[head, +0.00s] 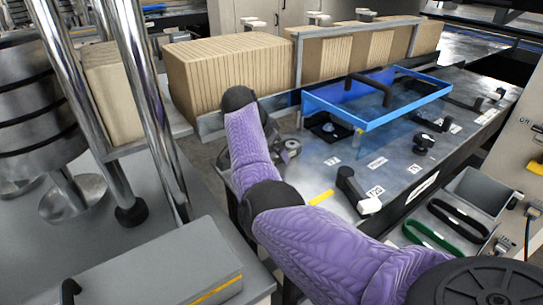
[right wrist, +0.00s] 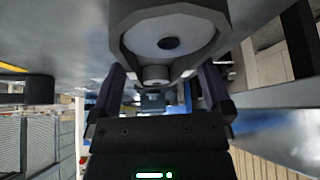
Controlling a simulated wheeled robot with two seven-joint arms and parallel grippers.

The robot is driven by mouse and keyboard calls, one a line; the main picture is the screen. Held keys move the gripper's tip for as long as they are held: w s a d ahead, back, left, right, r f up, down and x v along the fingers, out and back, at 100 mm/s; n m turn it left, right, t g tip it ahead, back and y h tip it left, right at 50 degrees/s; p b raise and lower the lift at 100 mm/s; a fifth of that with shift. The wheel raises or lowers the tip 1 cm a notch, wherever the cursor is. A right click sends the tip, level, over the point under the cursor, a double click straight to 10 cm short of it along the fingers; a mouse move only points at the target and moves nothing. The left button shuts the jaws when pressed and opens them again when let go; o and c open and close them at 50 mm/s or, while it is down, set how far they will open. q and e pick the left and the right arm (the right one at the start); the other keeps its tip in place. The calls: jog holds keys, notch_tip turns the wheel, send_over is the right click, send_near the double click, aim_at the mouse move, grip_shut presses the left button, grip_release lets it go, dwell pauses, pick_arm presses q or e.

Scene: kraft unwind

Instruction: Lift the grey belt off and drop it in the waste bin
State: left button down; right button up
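My right gripper shows in the right wrist view (right wrist: 163,82), with its two dark fingers apart. A large grey rounded part with a dark centre (right wrist: 168,43) is just beyond and above the fingers; a smaller round part is between them. I see nothing clearly gripped. In the head view my purple right arm hides most of the gripper. Small grey wheels (head: 288,150) show beside the arm at the machine's near edge. I cannot make out the grey belt. A grey open-topped box (head: 483,190) stands at the right; I cannot tell whether it is the waste bin. My left gripper is out of view.
A blue-framed clear guard (head: 365,122) stands on the grey machine top (head: 330,172). A dark belt (head: 459,218) and a green belt (head: 431,237) lie at the right. Kraft stacks (head: 230,70) stand behind. Chrome posts (head: 140,85) and a grey box (head: 155,268) are at the left.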

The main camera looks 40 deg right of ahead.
jog(key=c, duration=1)
jog(key=shift+o, duration=0.2)
jog(key=shift+r, duration=0.1)
jog(key=shift+r, duration=0.3)
notch_tip(320, 180, up, 26)
jog(key=p, duration=0.8)
jog(key=shift+r+p, duration=0.2)
jog(key=shift+p, duration=0.2)
jog(key=shift+r+p, duration=0.45)
jog(key=shift+r, duration=0.05)
